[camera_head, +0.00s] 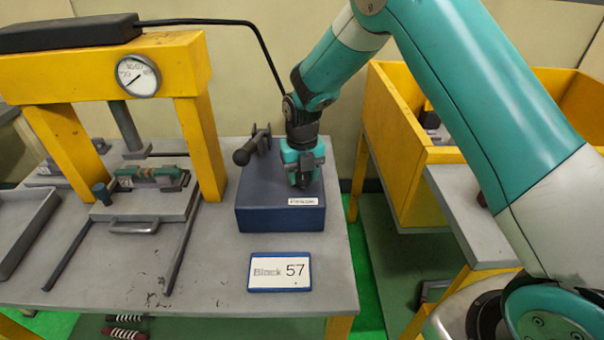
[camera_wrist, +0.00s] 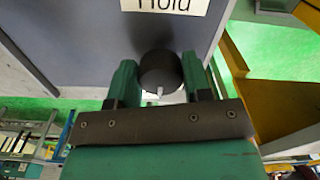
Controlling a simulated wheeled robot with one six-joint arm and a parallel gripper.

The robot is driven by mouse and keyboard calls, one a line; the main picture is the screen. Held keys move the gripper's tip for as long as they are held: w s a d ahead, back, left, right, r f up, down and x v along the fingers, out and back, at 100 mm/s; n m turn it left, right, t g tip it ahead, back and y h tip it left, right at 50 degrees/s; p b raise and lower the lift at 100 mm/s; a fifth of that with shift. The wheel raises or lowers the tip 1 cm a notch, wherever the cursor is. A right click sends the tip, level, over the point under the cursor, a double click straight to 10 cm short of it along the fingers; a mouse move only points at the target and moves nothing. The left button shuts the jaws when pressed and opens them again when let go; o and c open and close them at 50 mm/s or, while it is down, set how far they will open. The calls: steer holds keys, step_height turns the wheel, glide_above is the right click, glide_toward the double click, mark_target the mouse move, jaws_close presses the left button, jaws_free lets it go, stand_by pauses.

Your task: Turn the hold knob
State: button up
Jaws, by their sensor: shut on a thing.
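The hold knob (camera_wrist: 160,71) is a dark round knob with a small white pointer mark. In the wrist view it sits between the two teal fingers of my gripper (camera_wrist: 162,80), below a white label (camera_wrist: 165,4) reading "Hold". My gripper is shut on the knob. In the head view my gripper (camera_head: 304,178) points down onto the top of the dark blue control box (camera_head: 265,218), and it hides the knob there.
A dark lever (camera_head: 252,146) stands on the back of the box. A yellow press frame (camera_head: 120,75) with a dial gauge (camera_head: 138,76) stands to the left. A sign (camera_head: 280,272) reading "Block 57" lies in front. A yellow bin (camera_head: 400,150) is at right.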

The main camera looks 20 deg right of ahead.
steer(key=shift+w+r, duration=0.1)
stand_by(0.3)
steer(key=o, duration=0.9)
step_height(320, 180, up, 17)
steer(key=shift+r+b, duration=0.2)
steer(key=shift+b, duration=0.95)
steer(key=s+a+r+m+y, duration=0.1)
steer(key=s+m, duration=0.8)
steer(key=s, duration=0.1)
steer(key=s+a+m+y, duration=0.1)
steer(key=s+a+m, duration=0.1)
steer(key=s+m, duration=0.7)
steer(key=s+a+r+m+y, duration=0.1)
steer(key=s+m+y, duration=0.1)
steer(key=s+m, duration=0.8)
steer(key=shift+s+a+r, duration=0.2)
steer(key=shift+s, duration=0.45)
steer(key=shift+s+a+r, duration=0.15)
steer(key=shift+s, duration=0.45)
